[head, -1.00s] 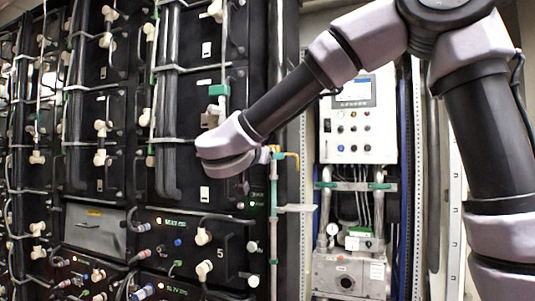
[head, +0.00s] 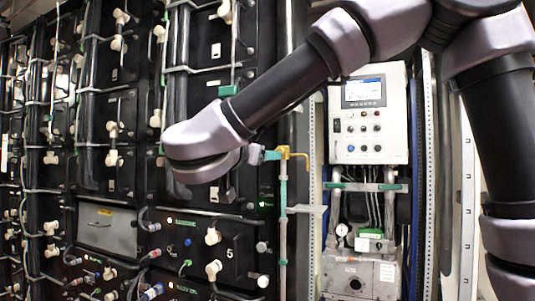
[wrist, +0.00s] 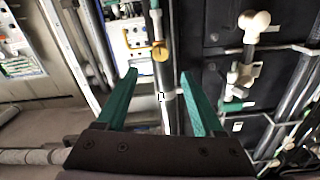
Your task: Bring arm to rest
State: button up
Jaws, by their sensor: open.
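My arm reaches across the head view from the upper right, bent at the elbow. Its wrist end hangs in front of the black battery racks, left of the control panel. My gripper shows in the wrist view (wrist: 158,80) with two green fingers spread apart. Nothing is between the fingers.
Black battery racks (head: 205,240) with white fittings and hoses fill the left. A white control panel (head: 368,115) with a screen stands at right, above a grey metal box (head: 358,278). A vertical pipe with a yellow handle (head: 294,154) stands close to my wrist.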

jog(key=shift+s, duration=0.15)
dwell(0.3)
jog(key=w+d+f+n+g+h, duration=0.1)
jog(key=d+f+g, duration=0.25)
jog(key=d, duration=0.65)
jog(key=d+f+g+h, duration=0.2)
jog(key=d+g, duration=0.3)
jog(key=d, duration=0.5)
jog(key=s+d+f+n+g+y, duration=0.1)
jog(key=s+d+f+y, duration=0.4)
jog(key=s+d+y, duration=0.3)
jog(key=d+y, duration=0.1)
jog(key=y, duration=0.2)
jog(key=shift+s+f, duration=0.4)
